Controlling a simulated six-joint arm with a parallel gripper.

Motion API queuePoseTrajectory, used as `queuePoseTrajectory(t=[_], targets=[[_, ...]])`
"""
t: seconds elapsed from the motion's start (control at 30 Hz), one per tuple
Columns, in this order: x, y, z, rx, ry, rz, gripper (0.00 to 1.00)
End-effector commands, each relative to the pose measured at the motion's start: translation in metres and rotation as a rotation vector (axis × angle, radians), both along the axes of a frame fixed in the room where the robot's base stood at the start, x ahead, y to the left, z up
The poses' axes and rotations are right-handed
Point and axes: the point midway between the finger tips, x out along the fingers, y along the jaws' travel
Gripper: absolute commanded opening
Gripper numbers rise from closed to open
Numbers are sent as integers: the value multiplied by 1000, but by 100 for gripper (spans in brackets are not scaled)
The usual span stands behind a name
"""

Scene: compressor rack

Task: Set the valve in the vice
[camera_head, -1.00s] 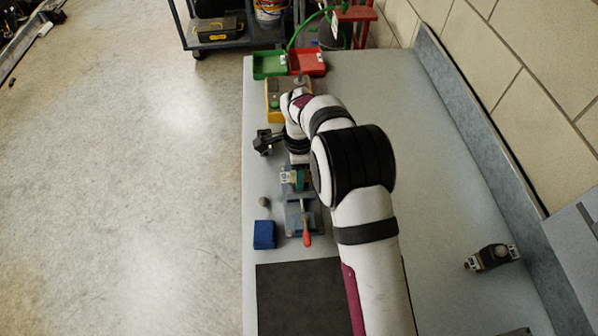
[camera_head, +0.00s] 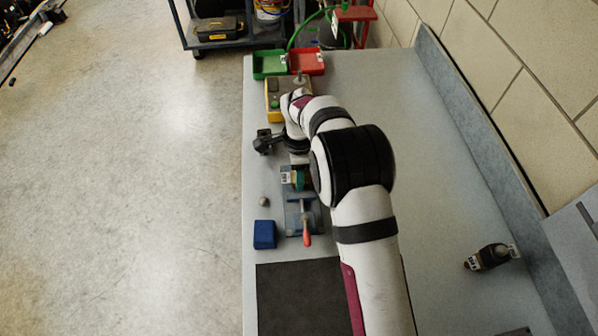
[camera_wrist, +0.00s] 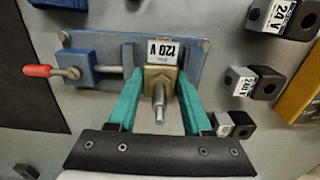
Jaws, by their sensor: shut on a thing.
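The valve (camera_wrist: 160,84) has a brass body with a metal stem and a white 120 V label. My gripper (camera_wrist: 161,75) is shut on it, with one teal finger on each side. The valve is over the blue vice (camera_wrist: 105,51), near the jaw at the right end in the wrist view. Whether it rests on the vice bed is hard to tell. The vice's red-handled screw (camera_wrist: 38,71) points left there. In the head view, the vice (camera_head: 291,218) stands near the bench's left edge, and my gripper (camera_head: 293,179) is at its far end, partly hidden by my arm.
A blue block (camera_head: 264,235) and a small round piece (camera_head: 263,201) lie left of the vice. A dark mat (camera_head: 300,300) is in front. Labelled black coils (camera_wrist: 262,86) lie right of the vice in the wrist view. Green (camera_head: 270,64) and red trays (camera_head: 308,62) stand behind.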

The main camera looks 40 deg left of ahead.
Motion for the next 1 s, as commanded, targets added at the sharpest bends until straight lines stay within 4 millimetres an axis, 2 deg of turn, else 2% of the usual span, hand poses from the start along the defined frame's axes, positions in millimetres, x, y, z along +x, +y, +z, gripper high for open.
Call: queuePoseTrajectory(t=[0.27, 0.8, 1.0], targets=[[0, 0, 6, 1, -1, 1, 0], [0, 0, 0, 1, -1, 0, 0], [0, 0, 4, 1, -1, 1, 0]])
